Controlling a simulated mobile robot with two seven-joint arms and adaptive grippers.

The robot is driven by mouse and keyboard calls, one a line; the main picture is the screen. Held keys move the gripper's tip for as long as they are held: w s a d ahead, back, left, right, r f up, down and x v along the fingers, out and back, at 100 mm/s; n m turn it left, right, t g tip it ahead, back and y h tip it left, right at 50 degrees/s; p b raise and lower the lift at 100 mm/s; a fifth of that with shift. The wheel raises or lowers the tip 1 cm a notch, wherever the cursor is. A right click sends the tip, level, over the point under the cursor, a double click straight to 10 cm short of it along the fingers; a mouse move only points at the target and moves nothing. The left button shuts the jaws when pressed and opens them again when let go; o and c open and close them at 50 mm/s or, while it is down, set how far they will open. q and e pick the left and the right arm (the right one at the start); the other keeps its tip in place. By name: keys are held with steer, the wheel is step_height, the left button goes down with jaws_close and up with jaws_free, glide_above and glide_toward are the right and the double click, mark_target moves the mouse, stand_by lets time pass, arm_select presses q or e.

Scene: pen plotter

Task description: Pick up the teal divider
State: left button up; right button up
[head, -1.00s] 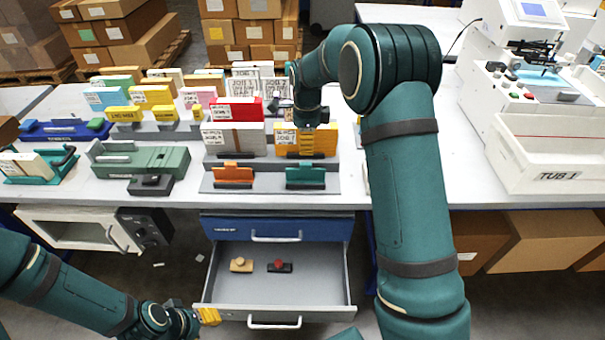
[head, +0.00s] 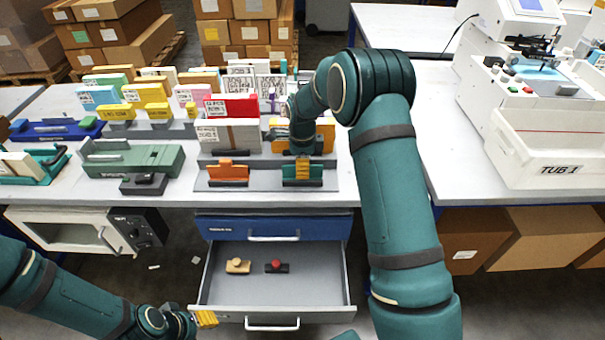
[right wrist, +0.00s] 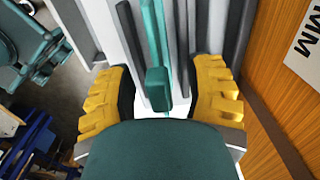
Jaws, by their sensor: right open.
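The teal divider (head: 302,177) stands upright in the grey rack at the front of the table, right of the orange divider (head: 228,174). My right gripper (head: 302,163) is over its top, pointing down. In the right wrist view, its yellow fingers (right wrist: 160,98) are spread wide, and the teal divider (right wrist: 153,35) with its tab (right wrist: 157,88) lies between them. Whether a finger touches it I cannot tell. My left gripper (head: 206,319) is at the drawer's front left corner; its jaw gap is not clear.
The open drawer (head: 275,317) below the table holds a tan-knobbed piece (head: 238,266) and a red-knobbed piece (head: 276,267). Upright boxes stand close behind the dividers. A white tub (head: 548,150) stands at right; the tabletop (head: 390,180) beside my right arm is clear.

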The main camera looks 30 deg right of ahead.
steer(key=shift+r, duration=0.1)
jaws_close()
